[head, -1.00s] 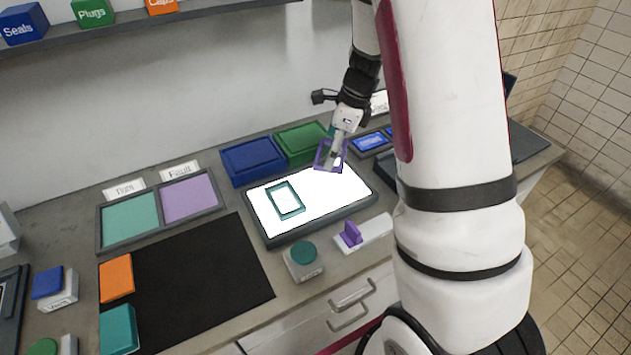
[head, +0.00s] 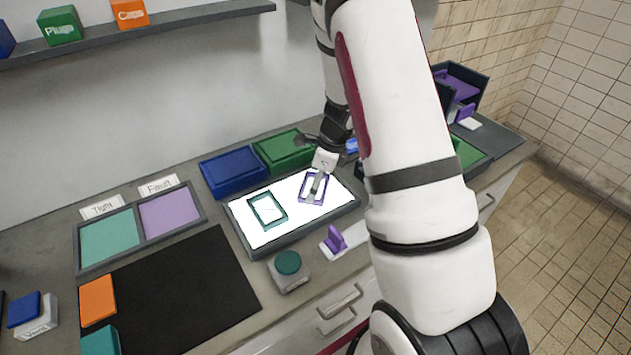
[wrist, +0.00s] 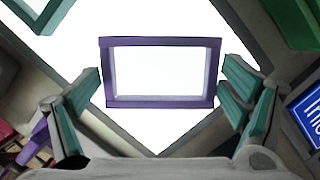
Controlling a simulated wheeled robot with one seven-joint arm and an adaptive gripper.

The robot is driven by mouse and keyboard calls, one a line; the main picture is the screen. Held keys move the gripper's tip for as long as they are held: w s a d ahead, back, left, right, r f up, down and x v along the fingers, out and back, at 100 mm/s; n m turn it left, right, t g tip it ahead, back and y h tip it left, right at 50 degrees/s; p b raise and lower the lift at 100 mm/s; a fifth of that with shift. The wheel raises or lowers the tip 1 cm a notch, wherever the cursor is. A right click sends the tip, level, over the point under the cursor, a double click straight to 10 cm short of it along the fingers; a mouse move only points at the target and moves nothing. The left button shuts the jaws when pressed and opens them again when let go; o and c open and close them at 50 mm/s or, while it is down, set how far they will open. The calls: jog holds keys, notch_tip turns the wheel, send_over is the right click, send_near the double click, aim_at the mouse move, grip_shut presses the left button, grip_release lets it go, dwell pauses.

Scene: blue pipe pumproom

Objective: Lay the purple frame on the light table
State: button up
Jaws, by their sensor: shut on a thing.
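The purple frame (head: 314,188) is a hollow rectangle at the right part of the white, glowing light table (head: 243,229). My gripper (head: 315,186) is shut on it from above. In the wrist view the purple frame (wrist: 160,103) sits between the two teal-padded fingers of my gripper (wrist: 162,95), with the bright surface behind it. I cannot tell whether the frame touches the surface or is just above it. A teal frame (head: 267,210) lies on the left part of the light table, apart from the purple one.
Blue (head: 234,170) and green (head: 284,149) trays stand behind the light table. A round teal-topped block (head: 288,264) and a purple piece on a white base (head: 335,240) stand in front. A black mat (head: 180,295) lies at the left. Bare white surface separates the two frames.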

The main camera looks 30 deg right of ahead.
jog(key=o, duration=0.9)
